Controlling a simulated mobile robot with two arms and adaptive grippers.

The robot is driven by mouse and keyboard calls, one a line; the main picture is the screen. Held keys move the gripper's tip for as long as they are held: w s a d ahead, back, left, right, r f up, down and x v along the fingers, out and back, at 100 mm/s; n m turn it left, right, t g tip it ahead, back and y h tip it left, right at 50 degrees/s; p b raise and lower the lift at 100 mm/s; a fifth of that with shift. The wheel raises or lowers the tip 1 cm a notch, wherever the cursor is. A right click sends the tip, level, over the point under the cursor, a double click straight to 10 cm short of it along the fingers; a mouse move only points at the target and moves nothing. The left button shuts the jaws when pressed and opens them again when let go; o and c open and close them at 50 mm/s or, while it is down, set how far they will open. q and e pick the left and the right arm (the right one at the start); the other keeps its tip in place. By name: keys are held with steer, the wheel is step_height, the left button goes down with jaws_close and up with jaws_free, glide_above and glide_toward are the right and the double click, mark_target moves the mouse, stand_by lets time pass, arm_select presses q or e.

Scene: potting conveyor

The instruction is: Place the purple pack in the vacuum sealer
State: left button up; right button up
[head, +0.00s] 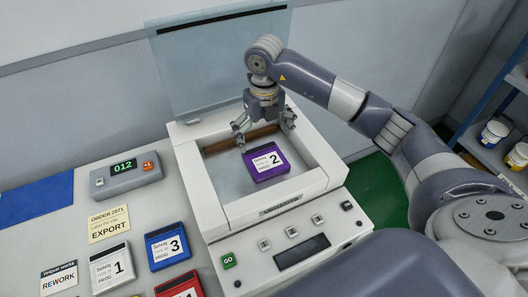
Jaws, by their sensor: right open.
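Whether a fingertip touches the pack is hard to tell. My left gripper is not in view.
A white pack 1 (112,268), a blue pack 3 (168,246) and a partly cut-off red pack (180,288) lie left of the sealer. A grey display box (127,175) reads 012. Cards and a blue mat (36,202) lie nearby. A shelf with tubs (494,132) stands right.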

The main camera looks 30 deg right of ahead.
step_height(320, 180, up, 5)
steer(key=shift+r+b, duration=0.15)
steer(key=shift+b, duration=0.45)
